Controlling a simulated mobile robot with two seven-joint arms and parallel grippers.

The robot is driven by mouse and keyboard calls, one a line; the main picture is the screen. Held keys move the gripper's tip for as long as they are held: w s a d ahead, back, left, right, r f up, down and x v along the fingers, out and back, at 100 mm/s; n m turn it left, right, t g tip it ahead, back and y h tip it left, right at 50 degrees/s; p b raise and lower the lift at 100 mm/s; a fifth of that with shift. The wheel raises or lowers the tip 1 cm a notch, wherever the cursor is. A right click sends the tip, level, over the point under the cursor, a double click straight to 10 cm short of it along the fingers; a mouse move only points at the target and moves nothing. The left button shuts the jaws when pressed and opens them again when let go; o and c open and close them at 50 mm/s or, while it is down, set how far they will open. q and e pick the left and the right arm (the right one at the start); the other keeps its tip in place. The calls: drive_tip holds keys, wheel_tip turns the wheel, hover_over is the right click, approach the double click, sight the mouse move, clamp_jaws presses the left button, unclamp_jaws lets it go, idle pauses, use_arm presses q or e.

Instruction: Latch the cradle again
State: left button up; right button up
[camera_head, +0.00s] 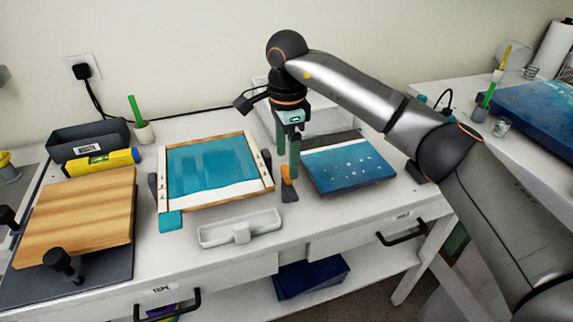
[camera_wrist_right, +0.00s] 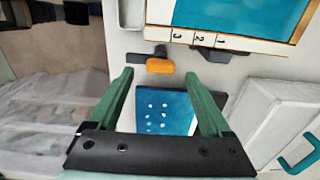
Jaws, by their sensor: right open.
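The cradle is a wooden frame (camera_head: 268,178) around a teal panel (camera_head: 212,165), on the table between two dark side supports. Its numbered edge (camera_wrist_right: 215,40) shows at the top of the right wrist view. An orange latch handle (camera_wrist_right: 160,66) on a dark mount sits beside that edge; in the head view an orange piece (camera_head: 288,191) shows by the frame's right front corner. My right gripper (camera_head: 287,160) is above it, fingers pointing down, open and empty. In the wrist view the latch lies just beyond the gap between its fingertips (camera_wrist_right: 158,78). My left gripper is out of view.
A blue dotted panel (camera_head: 350,170) lies close to the right of the gripper. A white trough (camera_head: 240,230) stands in front of the frame. At left are a wooden board (camera_head: 80,215), a yellow level (camera_head: 102,162) and a dark bin (camera_head: 88,138). The front right tabletop is clear.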

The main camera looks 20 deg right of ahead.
sight(287, 170)
drive_tip(key=shift+f, duration=1.6)
clamp_jaws()
